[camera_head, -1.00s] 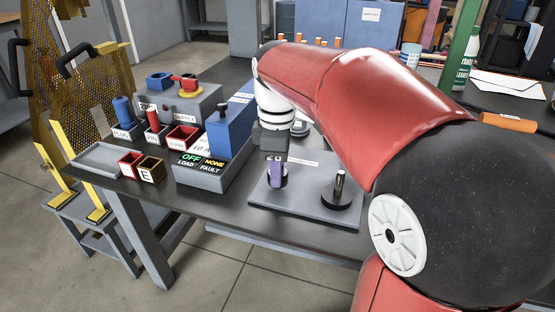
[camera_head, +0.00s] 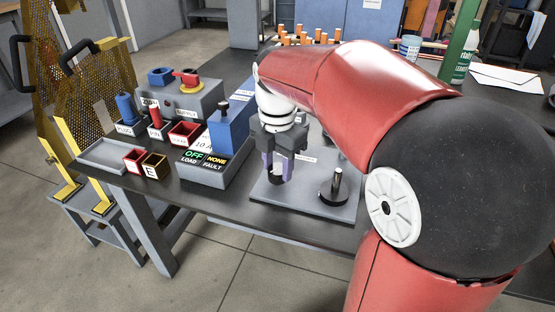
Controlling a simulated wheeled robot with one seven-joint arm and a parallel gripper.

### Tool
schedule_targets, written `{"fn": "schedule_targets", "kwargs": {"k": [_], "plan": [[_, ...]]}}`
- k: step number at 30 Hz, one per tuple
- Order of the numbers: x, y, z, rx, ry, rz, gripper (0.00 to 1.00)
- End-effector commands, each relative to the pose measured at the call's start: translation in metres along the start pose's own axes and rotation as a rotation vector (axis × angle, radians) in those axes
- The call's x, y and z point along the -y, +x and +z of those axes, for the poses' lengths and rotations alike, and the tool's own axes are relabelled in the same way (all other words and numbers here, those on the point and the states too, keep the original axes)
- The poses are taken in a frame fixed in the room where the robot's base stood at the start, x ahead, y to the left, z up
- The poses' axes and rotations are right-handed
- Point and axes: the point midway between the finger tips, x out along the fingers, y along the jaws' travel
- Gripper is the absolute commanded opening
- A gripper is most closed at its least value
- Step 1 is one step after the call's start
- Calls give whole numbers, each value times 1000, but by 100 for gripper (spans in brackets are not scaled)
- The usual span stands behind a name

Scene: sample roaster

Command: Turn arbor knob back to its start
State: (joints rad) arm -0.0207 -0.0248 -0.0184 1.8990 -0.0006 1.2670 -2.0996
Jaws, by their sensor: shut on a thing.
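My gripper (camera_head: 277,172) points down over the left part of a grey base plate (camera_head: 305,208) on the dark bench. Its two purple-grey fingers are shut on a small dark knob (camera_head: 276,179), taken to be the arbor knob. Most of the knob is hidden between the fingers. To the right on the same plate stands an upright metal pin on a round black base (camera_head: 335,190), apart from my gripper. A white label shows at the plate's back, partly behind the gripper.
Further left are a grey supply box (camera_head: 185,105), small bins and an empty tray (camera_head: 103,154). Several orange-topped pegs (camera_head: 305,38) stand behind my arm. A green post (camera_head: 461,45) rises at right.

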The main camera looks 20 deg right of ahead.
Motion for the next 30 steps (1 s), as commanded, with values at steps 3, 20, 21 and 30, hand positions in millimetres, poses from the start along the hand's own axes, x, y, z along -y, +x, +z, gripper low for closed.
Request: {"fn": "schedule_targets", "kwargs": {"k": [3,20,21,30], "plan": [[0,-2,-1,-1,-109,1,16],[0,-1,-1,-1,-522,1,16],[0,-1,-1,0,-537,1,16],[0,0,-1,0,-603,1,16]]}}
